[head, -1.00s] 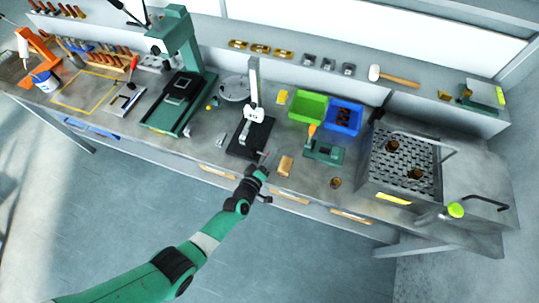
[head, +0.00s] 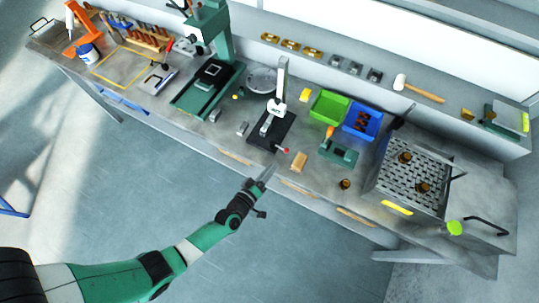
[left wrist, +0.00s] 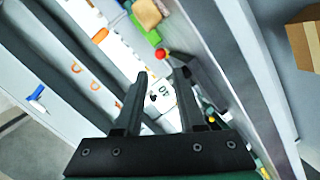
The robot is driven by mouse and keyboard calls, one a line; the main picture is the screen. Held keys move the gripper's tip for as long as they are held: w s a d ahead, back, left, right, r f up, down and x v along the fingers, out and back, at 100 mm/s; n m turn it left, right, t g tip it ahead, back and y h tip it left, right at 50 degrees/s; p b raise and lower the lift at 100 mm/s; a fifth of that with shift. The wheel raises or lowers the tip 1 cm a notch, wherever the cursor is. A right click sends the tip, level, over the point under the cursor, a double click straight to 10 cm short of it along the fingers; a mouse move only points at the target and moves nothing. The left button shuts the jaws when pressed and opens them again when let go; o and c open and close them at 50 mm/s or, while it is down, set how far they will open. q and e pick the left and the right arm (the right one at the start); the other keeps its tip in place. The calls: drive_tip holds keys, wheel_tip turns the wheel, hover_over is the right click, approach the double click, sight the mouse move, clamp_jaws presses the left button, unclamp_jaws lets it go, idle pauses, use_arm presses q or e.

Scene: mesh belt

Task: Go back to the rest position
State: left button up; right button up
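My left gripper (head: 268,173) is in front of the workbench's front edge in the head view, with its arm coming in from the lower left. In the left wrist view its two fingers (left wrist: 162,74) are apart, with nothing visibly held between them. A white surface marked "40" shows beyond the fingers. My right gripper is in neither view now.
The bench holds a black-based stand (head: 270,130), a green bin (head: 328,106), a blue bin (head: 361,122), a small green fixture (head: 338,152) and a mesh belt (head: 412,171) with brown parts. Open floor (head: 120,190) lies in front.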

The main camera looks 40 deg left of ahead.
use_arm(q)
drive_tip(key=shift+s, duration=0.3)
